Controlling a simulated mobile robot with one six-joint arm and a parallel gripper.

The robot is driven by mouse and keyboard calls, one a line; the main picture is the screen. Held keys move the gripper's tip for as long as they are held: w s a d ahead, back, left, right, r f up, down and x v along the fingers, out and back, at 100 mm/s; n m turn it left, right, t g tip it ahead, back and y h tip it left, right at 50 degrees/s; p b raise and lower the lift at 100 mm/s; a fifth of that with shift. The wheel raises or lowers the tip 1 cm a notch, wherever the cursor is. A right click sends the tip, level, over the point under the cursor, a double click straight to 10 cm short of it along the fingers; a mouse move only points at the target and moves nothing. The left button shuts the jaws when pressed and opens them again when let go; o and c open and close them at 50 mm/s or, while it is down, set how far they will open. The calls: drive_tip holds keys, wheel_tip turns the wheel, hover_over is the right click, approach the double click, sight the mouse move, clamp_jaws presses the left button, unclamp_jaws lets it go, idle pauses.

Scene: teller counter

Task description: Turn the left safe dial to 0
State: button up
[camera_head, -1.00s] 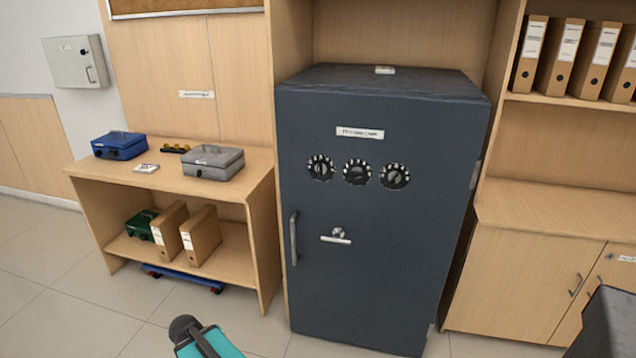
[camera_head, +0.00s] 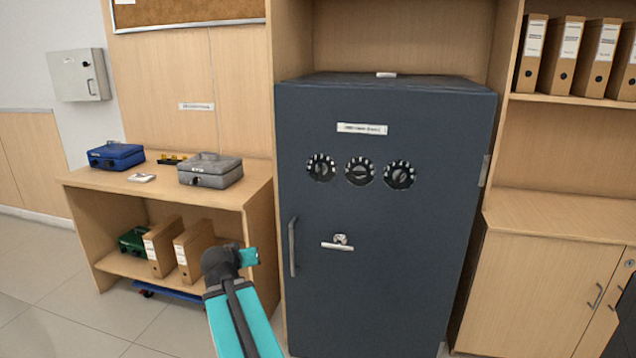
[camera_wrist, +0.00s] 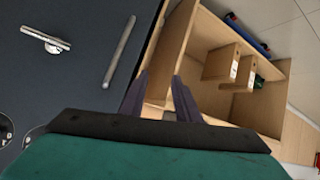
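The dark blue-grey safe (camera_head: 385,270) stands upright with its door shut and three black dials in a row. The left dial (camera_head: 321,168) has pale marks around its rim and a knob in the middle; I cannot read the number it is set to. The middle dial (camera_head: 360,172) and right dial (camera_head: 400,175) sit beside it. My gripper (camera_wrist: 160,82) is open and empty in the wrist view, its two dark fingers apart. In the head view my arm's end is left of the safe, below the left dial and apart from it. The fingertips are not clear there.
A vertical handle (camera_head: 292,247) and a small lever (camera_head: 339,243) stick out from the safe door. A wooden shelf unit (camera_head: 225,199) left of the safe bears cash boxes and binders. A cabinet (camera_head: 530,290) stands at the right.

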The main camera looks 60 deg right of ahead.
drive_tip(key=s+d+r+m+h+b, duration=0.2)
drive_tip(key=s+d+r+h+b, duration=0.3)
drive_tip(key=d+r, duration=0.45)
drive_tip(key=m+h+b, duration=0.3)
drive_tip(key=b, duration=0.2)
approach(319, 168)
drive_tip(key=v, duration=0.6)
drive_tip(key=shift+s+d+r, duration=0.1)
drive_tip(key=shift+d+r, duration=0.15)
drive_tip(key=shift+r, duration=0.15)
drive_tip(key=shift+d, duration=0.25)
drive_tip(key=p+x, duration=0.2)
drive_tip(key=p, duration=0.2)
drive_tip(key=shift+d+r+p, duration=0.1)
drive_tip(key=shift+d+p, duration=0.25)
drive_tip(key=shift+p, duration=0.05)
drive_tip(key=p+x, duration=0.2)
drive_tip(key=p, duration=0.5)
drive_tip(key=shift+w+d, duration=0.1)
drive_tip(key=shift+w, duration=0.1)
drive_tip(key=shift+f+p+x, duration=0.2)
drive_tip(key=shift+p+x, duration=0.3)
drive_tip(key=shift+x, duration=1.6)
drive_tip(key=shift+f+p+x, duration=0.2)
drive_tip(key=shift+p+x, duration=0.25)
drive_tip(key=shift+x, duration=1.65)
drive_tip(key=shift+w, duration=0.1)
